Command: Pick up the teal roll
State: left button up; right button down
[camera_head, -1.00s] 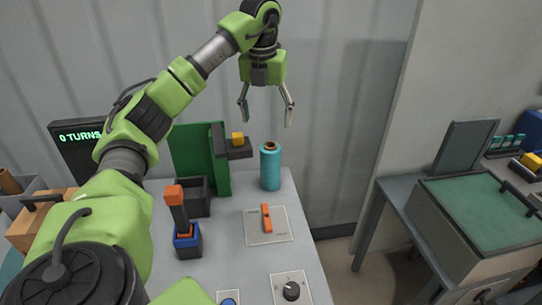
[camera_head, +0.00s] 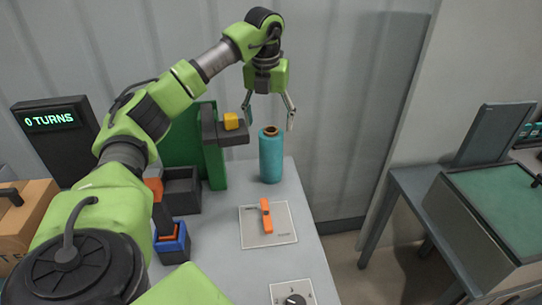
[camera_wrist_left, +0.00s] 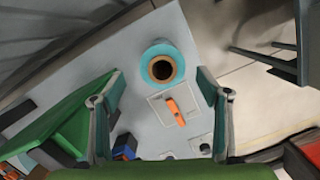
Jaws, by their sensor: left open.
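The teal roll (camera_head: 271,157) stands upright on the grey table, near its far right corner. In the left wrist view the roll (camera_wrist_left: 147,56) is seen from above, with its brown hollow core showing. My left gripper (camera_head: 269,115) is open and empty, pointing down just above the roll's top. In the left wrist view its two fingers (camera_wrist_left: 160,85) are spread wide, and the roll lies beyond them, between their lines. I cannot tell the exact gap between fingertips and roll. My right gripper is not in view.
A green panel (camera_head: 213,150) with a dark bracket and yellow block (camera_head: 231,121) stands just left of the roll. An orange switch (camera_head: 266,215) sits on a plate in front. A display (camera_head: 55,125) reads "0 TURNS". Another bench (camera_head: 400,183) stands at right.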

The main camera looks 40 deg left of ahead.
aim_at(270, 130)
pick_arm(q)
jog(key=f, duration=0.3)
jog(key=shift+w+a+f, duration=0.1)
jog(key=shift+w+f, duration=0.1)
jog(key=shift+f, duration=0.2)
jog(key=f, duration=0.1)
jog(key=f+p, duration=0.1)
jog(key=f, duration=0.1)
jog(key=f+p, duration=0.1)
jog(key=shift+w+f, duration=0.25)
jog(key=shift+w, duration=0.15)
jog(key=shift+w+a+f, duration=0.1)
jog(key=shift+w+f, duration=0.05)
jog(key=shift+f, duration=0.35)
jog(key=c, duration=1.8)
jog(key=shift+r, duration=0.1)
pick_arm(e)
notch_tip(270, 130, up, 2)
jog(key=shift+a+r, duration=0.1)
